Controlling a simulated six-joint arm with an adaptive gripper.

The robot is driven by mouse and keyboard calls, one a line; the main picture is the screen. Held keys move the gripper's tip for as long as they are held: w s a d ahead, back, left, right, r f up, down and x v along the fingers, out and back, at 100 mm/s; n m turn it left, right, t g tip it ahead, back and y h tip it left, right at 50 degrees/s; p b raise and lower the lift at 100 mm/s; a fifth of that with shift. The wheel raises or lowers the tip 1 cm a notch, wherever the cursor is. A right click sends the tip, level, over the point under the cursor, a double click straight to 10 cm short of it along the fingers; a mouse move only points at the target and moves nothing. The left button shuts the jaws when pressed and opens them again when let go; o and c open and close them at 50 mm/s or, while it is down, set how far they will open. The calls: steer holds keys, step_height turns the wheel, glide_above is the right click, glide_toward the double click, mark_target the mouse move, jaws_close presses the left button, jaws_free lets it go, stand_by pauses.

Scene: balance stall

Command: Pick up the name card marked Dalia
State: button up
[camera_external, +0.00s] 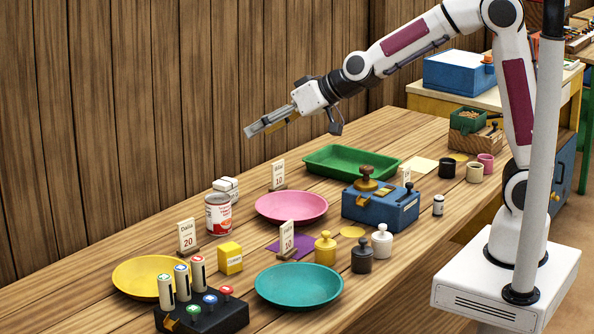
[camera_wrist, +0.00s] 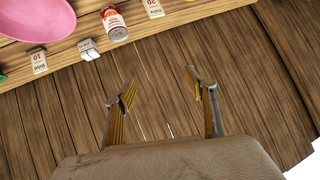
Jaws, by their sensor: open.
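The name card marked Dalia, with a 20 on it (camera_external: 187,235), stands upright in a small wooden holder at the left, behind the yellow plate. In the wrist view a card with a 20 (camera_wrist: 153,8) shows at the top edge, right of the can. Two other cards bear a 10: one (camera_external: 278,174) behind the pink plate and one (camera_external: 287,236) behind the teal plate. My gripper (camera_external: 268,124) is raised well above the table near the wooden wall, up and right of the Dalia card. Its fingers (camera_wrist: 160,93) are apart with nothing between them.
A tin can (camera_external: 218,213) and a white box (camera_external: 226,188) stand right of the Dalia card. The yellow plate (camera_external: 124,280) and a black block with upright cylinders (camera_external: 236,318) lie in front. A yellow box (camera_external: 230,257), pink plate (camera_external: 291,208) and teal plate (camera_external: 298,300) are nearby.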

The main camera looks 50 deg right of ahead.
steer(key=w+a+f+m+t+h, duration=0.1)
steer(key=w+a+f+t+h, duration=0.1)
steer(key=w+a+f, duration=0.6)
steer(key=h, duration=0.3)
glide_toward(187, 225)
steer(key=x, duration=0.3)
steer(key=shift+s+r+m+t, duration=0.2)
steer(key=shift+m+t, duration=0.2)
steer(key=shift+x, duration=1.35)
steer(key=shift+f, duration=0.1)
steer(key=shift+f+x, duration=0.25)
steer(key=shift+x, duration=2.2)
